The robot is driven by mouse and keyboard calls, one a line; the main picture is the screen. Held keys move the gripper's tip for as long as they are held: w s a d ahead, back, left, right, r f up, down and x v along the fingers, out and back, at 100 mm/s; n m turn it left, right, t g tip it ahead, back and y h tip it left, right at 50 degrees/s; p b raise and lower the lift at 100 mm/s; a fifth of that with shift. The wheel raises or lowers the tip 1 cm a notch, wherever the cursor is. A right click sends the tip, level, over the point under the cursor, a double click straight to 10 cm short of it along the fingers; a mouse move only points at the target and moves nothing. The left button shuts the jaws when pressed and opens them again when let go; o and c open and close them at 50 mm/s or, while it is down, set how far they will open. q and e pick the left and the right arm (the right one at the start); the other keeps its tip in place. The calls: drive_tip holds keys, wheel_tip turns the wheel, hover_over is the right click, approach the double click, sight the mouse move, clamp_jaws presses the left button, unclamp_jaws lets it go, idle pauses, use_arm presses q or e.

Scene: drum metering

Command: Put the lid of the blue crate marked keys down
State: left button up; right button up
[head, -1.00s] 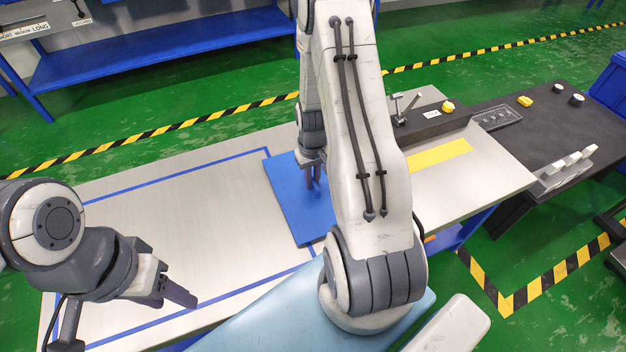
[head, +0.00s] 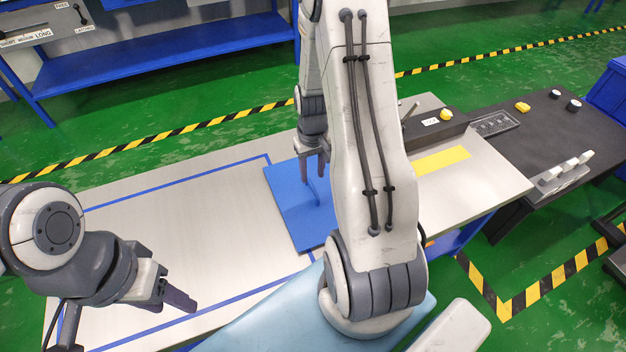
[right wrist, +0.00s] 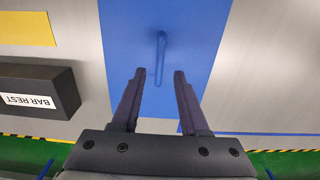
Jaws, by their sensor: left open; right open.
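A flat blue panel (head: 290,215), which looks like the lid, lies on the table's metal top. A thin upright blue handle (head: 312,190) stands on it, and it also shows in the right wrist view (right wrist: 160,58). My right gripper (head: 314,176) is open and empty above the panel. In the right wrist view its fingertips (right wrist: 160,73) are on either side of the handle's line, with clear gaps. My left gripper (head: 175,298) is open and empty over the table's near left. No crate marked keys can be made out; my right arm hides part of the table.
A black block marked BAR REST (right wrist: 35,87) stands right of the panel in the head view, near a yellow strip (head: 442,160). A dark bench (head: 545,135) with knobs adjoins the table's right. A blue container (head: 610,85) is at the right edge. The table's left is clear.

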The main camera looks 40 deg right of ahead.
sight(312, 187)
wheel_tip(312, 187, up, 5)
drive_tip(key=shift+r+p, duration=0.15)
drive_tip(key=shift+p, duration=0.3)
drive_tip(key=s+a+r+n, duration=0.2)
drive_tip(key=a+r, duration=0.2)
drive_tip(key=a, duration=0.5)
drive_tip(key=s+a+r+n, duration=0.1)
drive_tip(key=a+r+n, duration=0.25)
drive_tip(key=a, duration=0.65)
drive_tip(key=s+a+r+n, duration=0.2)
drive_tip(key=s+a+r, duration=0.2)
drive_tip(key=s+a, duration=0.3)
drive_tip(key=shift+y, duration=0.4)
drive_tip(key=shift+o, duration=0.5)
drive_tip(key=s+a+r+n, duration=0.1)
drive_tip(key=s+a+n, duration=0.1)
drive_tip(key=s, duration=0.5)
drive_tip(key=shift+s+a+r, duration=0.15)
drive_tip(key=shift+a+r, duration=0.25)
drive_tip(key=shift+a, duration=0.15)
drive_tip(key=shift+s+n, duration=0.35)
drive_tip(key=shift+s, duration=0.05)
drive_tip(key=shift+d, duration=0.1)
